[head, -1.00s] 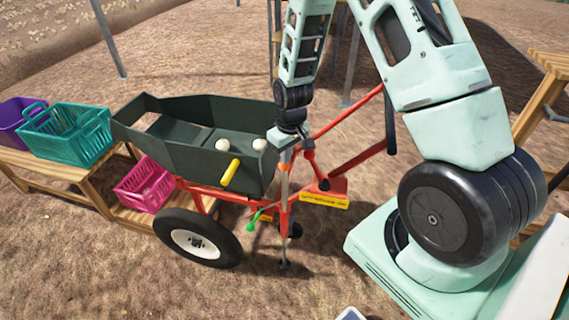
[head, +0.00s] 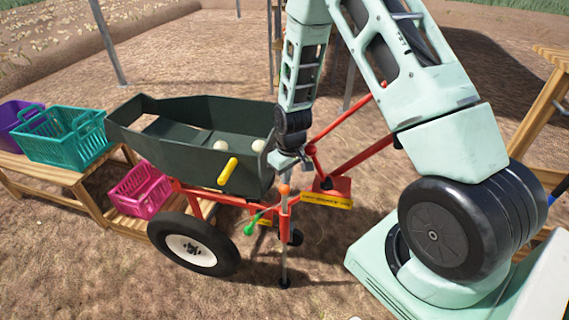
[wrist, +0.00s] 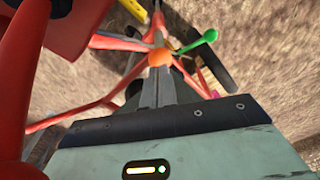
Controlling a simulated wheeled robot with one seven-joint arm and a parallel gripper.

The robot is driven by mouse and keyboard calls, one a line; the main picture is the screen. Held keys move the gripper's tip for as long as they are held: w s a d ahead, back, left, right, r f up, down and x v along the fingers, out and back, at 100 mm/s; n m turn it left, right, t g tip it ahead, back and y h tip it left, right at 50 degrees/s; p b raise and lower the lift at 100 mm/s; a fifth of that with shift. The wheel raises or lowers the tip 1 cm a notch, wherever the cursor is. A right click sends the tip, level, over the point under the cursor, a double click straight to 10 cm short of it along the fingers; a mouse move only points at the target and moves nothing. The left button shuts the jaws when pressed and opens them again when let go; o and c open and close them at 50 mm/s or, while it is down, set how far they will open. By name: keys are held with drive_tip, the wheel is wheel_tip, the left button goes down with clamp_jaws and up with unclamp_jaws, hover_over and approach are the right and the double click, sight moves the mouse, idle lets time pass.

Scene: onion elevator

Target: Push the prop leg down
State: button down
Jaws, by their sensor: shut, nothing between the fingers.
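The prop leg is a thin upright grey rod (head: 284,258) with an orange knob (head: 284,189) on top. It passes through a red sleeve at the front of the cart, and its lower end is at or near the ground; I cannot tell whether it touches. A green-knobbed lever (head: 248,229) sticks out to the left of the sleeve. My gripper (head: 298,163) is shut and empty, just above and slightly right of the orange knob. In the wrist view the orange knob (wrist: 161,57) shows just beyond the shut fingertips (wrist: 158,76); contact is unclear.
The dark green cart tub (head: 190,150) holds a few pale onions and has a yellow handle (head: 228,172). Red bars and a yellow-edged block (head: 326,199) lie right of the leg. A wooden bench with teal (head: 65,140) and pink crates (head: 140,190) stands left.

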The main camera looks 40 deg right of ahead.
drive_tip(key=shift+r, duration=0.1)
drive_tip(key=s, duration=0.1)
drive_tip(key=s+r+p, duration=0.1)
drive_tip(key=s, duration=0.1)
drive_tip(key=shift+d, duration=0.15)
drive_tip(key=shift+f, duration=0.1)
